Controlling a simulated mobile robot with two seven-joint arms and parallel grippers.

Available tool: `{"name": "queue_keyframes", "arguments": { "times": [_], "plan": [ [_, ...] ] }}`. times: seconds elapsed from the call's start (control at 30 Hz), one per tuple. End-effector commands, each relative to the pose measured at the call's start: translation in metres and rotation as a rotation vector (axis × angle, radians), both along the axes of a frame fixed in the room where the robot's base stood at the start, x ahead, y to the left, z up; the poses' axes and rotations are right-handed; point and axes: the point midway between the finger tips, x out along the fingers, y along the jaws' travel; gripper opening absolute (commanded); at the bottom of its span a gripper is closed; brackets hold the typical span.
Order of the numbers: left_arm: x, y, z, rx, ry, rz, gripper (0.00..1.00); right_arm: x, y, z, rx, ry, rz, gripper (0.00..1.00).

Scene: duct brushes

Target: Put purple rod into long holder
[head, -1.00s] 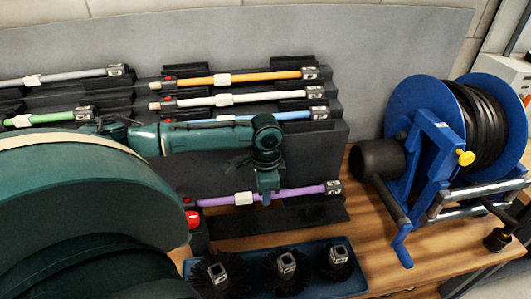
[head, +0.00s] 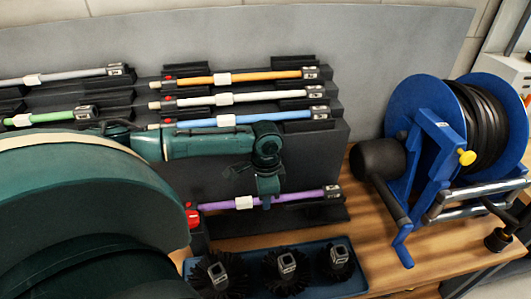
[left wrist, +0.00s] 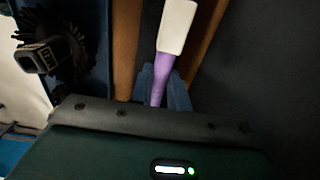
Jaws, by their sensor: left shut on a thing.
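The purple rod (head: 295,196) has a white sleeve (head: 244,202) and a grey square end piece at its right end. In the head view it lies roughly level, with its right end slightly higher, just above or on a long black holder (head: 320,216) at the foot of the rack; I cannot tell if they touch. My left gripper (head: 267,201) points down and is shut on the rod, right of the white sleeve. The left wrist view shows the purple rod (left wrist: 158,85) between the fingers. My right gripper is not in view.
Orange (head: 250,77), white (head: 250,99) and blue (head: 290,117) rods lie on the stepped rack behind. A blue tray (head: 345,285) with black brushes is in front. A blue hose reel (head: 420,170) stands at the right. Bare wooden tabletop lies between tray and reel.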

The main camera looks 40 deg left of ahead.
Motion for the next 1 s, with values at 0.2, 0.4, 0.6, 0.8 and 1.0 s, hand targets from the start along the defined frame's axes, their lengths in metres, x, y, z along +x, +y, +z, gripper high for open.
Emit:
{"name": "queue_keyframes", "arguments": {
  "times": [0.2,0.4,0.6,0.8,1.0],
  "plan": [
    [0.0001,-0.0002,-0.0023,-0.001,-0.001,-0.001,0.0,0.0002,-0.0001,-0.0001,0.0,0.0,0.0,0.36],
    [0.0002,-0.0001,-0.0021,0.0,-0.001,0.0,0.26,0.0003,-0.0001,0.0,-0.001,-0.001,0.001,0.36],
    [0.0002,-0.0001,-0.002,0.0,-0.001,0.0,0.42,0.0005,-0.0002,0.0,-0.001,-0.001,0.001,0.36],
    [-0.0001,-0.0001,-0.0024,0.0,0.0,0.0,0.43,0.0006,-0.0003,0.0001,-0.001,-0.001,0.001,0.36],
    [0.0011,0.0002,0.0068,0.0,-0.004,0.0,0.43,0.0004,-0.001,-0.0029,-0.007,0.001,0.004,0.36]
  ]
}}
